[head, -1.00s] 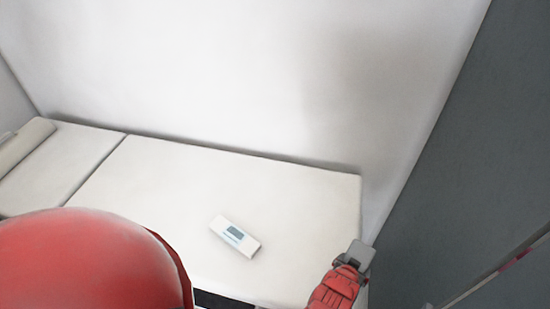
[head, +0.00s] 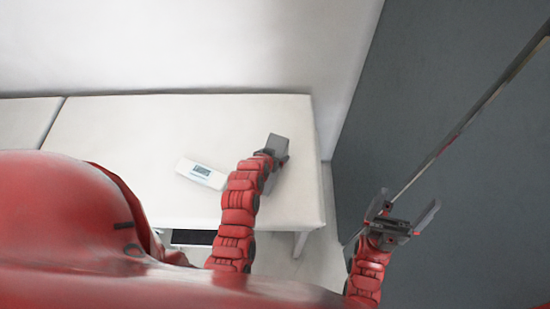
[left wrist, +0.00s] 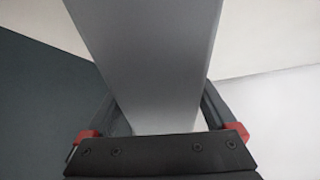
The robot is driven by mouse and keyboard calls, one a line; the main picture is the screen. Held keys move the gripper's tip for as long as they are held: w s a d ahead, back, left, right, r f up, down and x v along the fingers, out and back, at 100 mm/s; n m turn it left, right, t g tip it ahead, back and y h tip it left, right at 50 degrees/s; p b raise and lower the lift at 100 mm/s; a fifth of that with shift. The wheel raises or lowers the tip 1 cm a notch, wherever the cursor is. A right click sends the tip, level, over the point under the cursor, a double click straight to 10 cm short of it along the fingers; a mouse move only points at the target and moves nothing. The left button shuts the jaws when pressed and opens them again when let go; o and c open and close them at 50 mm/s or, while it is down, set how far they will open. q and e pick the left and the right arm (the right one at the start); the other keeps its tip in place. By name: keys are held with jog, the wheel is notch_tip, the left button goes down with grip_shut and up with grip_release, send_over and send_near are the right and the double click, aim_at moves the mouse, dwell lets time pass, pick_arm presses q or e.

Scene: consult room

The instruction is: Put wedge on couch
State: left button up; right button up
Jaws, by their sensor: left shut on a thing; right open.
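My left gripper (head: 270,158) is shut on a grey wedge (head: 279,146) and holds it over the right part of the white couch (head: 130,135). I cannot tell whether the wedge touches the couch top. In the left wrist view the wedge (left wrist: 150,60) fills the space between the fingers, a plain grey face that runs up out of the picture. The couch's pale surface also shows in that view. My right gripper (head: 400,217) is open and empty, to the right of the couch, in front of the dark grey wall.
A white box with a blue-grey label (head: 201,174) lies on the couch, just left of my left arm. The couch top is bare left of the box and toward its right end. A dark grey wall (head: 440,110) with a slanting metal rail (head: 470,115) stands at the right.

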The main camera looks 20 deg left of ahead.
pick_arm(q)
notch_tip(320, 180, down, 3)
jog(key=shift+s+r+p, duration=0.1)
jog(key=shift+p, duration=0.55)
jog(key=shift+f, duration=0.2)
